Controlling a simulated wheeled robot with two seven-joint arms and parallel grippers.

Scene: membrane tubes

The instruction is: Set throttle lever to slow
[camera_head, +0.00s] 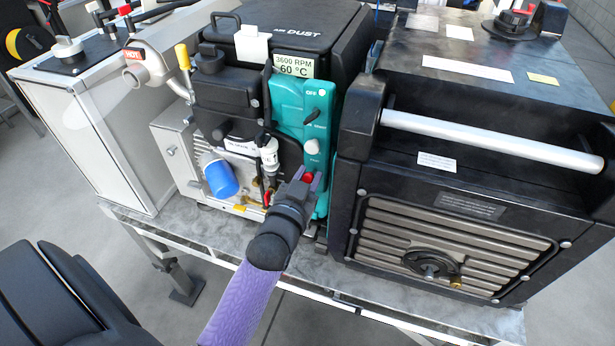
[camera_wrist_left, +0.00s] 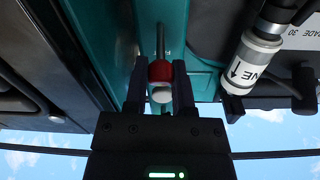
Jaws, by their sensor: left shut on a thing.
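The throttle lever's red knob (camera_head: 308,177) shows at the lower front of the teal engine panel (camera_head: 318,100). In the left wrist view the lever is a thin dark rod with a red knob (camera_wrist_left: 160,71) and a white tip. My left gripper (camera_head: 300,186) is at the knob, with its fingers (camera_wrist_left: 159,88) closed on either side of it. The lever's slow and fast marks cannot be read. My right gripper is not in view.
A white fuel filter (camera_wrist_left: 248,62) is beside the gripper, with a blue oil filter (camera_head: 220,178) further left. A large black generator housing (camera_head: 440,215) with a metal bar stands close on the right. A metal bench edge (camera_head: 390,300) runs below.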

